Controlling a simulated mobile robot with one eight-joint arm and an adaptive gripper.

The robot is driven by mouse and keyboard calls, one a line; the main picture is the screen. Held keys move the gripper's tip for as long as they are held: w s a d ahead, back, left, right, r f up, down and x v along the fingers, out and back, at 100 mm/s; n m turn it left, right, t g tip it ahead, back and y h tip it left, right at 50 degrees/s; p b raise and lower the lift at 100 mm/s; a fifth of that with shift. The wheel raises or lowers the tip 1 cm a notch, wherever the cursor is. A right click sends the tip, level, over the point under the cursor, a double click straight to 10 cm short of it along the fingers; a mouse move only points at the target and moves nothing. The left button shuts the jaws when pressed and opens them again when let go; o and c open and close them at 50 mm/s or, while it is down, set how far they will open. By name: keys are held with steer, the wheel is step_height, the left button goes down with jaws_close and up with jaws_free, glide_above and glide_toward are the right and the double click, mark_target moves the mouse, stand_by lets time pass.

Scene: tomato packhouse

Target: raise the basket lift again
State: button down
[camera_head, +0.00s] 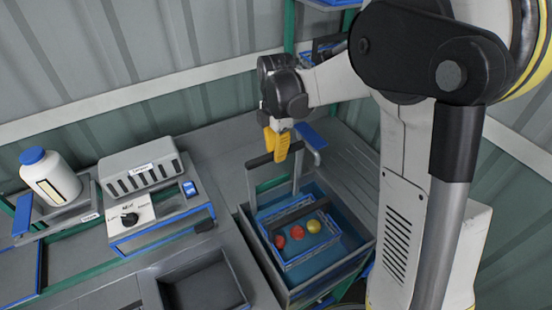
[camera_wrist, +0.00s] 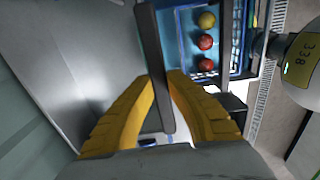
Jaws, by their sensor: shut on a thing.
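The basket lift has a grey upright frame with a dark handle bar (camera_head: 259,161) across its top. The blue basket (camera_head: 308,256) hangs low within a grey tank (camera_head: 244,222) with a blue inside. Two red tomatoes (camera_head: 297,232) and a yellow one (camera_head: 314,226) lie in it. My gripper (camera_head: 277,156) is above the tank's back side, pointing down, with its yellow fingers shut on the handle bar. In the wrist view the bar (camera_wrist: 152,40) runs between both fingers, and part of the basket (camera_wrist: 228,20) shows at top right. The basket's exact depth cannot be told.
Left of the tank is an empty dark tray (camera_head: 160,290). Further left stand a control box with a knob (camera_head: 130,218), a slotted grey box (camera_head: 140,168) and a white bottle with a blue cap (camera_head: 50,178). A corrugated wall (camera_head: 150,60) closes the back.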

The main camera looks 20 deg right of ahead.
steer(key=shift+r+p, duration=1)
steer(key=shift+r, duration=1.55)
steer(key=c, duration=1.3)
jaws_free()
steer(key=shift+r, duration=0.1)
step_height(320, 180, up, 12)
